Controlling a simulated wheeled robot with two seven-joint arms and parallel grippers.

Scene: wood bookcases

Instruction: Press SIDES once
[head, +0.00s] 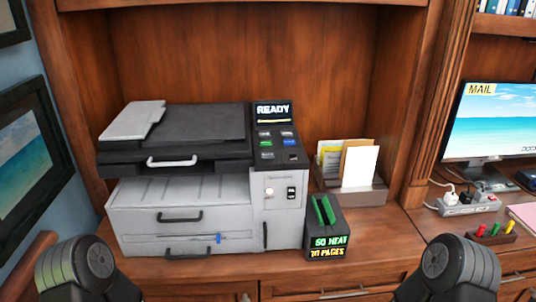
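A grey and black printer (180,205) stands on the wooden desk in the head view. Its upright display (272,112) reads READY. Below the display is a dark control panel (279,149) with several small buttons, among them a green button (265,144) and a blue button (287,144). Their labels are too small to read, so I cannot tell which one is SIDES. Dark rounded links of my two arms show at the lower left and lower right, well short of the panel. Neither gripper is in view.
A small black box (324,228) with green and orange text stands right of the printer. A power strip (468,205) and a monitor (494,122) are at the right. The desk front before the printer is clear.

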